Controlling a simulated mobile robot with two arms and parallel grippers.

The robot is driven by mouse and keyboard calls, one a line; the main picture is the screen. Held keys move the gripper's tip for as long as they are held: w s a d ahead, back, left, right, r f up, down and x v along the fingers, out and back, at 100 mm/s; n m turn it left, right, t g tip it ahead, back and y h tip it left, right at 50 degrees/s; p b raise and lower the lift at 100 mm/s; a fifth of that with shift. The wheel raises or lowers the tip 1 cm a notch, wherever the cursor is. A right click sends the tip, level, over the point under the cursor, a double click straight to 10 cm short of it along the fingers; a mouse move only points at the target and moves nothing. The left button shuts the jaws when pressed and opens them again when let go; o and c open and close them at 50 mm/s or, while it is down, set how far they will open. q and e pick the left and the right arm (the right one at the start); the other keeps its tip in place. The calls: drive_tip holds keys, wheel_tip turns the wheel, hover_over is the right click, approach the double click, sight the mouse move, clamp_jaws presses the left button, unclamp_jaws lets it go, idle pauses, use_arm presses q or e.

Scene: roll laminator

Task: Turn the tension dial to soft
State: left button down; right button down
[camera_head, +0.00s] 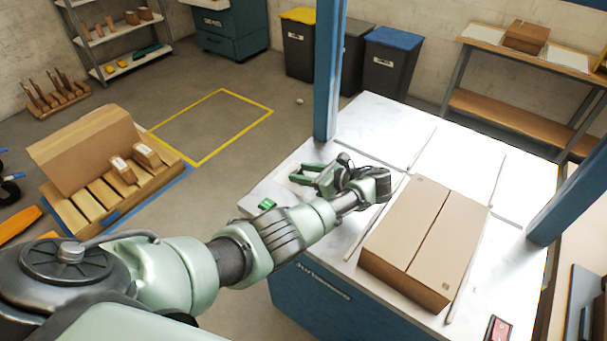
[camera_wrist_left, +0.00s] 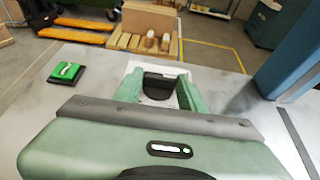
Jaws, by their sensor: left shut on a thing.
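The tension dial (camera_wrist_left: 158,84) appears as a dark knob on a pale plate on the white tabletop, seen in the left wrist view. My left gripper (camera_head: 308,175) reaches down to the table's near left part, beside the blue post. In the left wrist view its green fingers (camera_wrist_left: 159,92) stand on either side of the dial and are shut on it. The dial's markings and pointer cannot be read, so its setting cannot be told. In the head view the dial is mostly hidden by the gripper. My right gripper is not in view.
A green switch (camera_head: 267,203) sits left of my gripper, near the table edge. A closed cardboard box (camera_head: 425,235) lies on the white table (camera_head: 375,125) to the right. Blue posts (camera_head: 329,70) rise from the table. A red switch (camera_head: 497,328) is at the near right.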

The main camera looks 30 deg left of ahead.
use_arm(q)
drive_tip(key=shift+w+a+r, duration=0.1)
drive_tip(key=shift+r, duration=0.05)
drive_tip(key=c, duration=0.8)
unclamp_jaws()
drive_tip(key=shift+c, duration=0.2)
drive_tip(key=b+v, duration=0.1)
drive_tip(key=v, duration=0.6)
drive_tip(key=shift+d, duration=0.4)
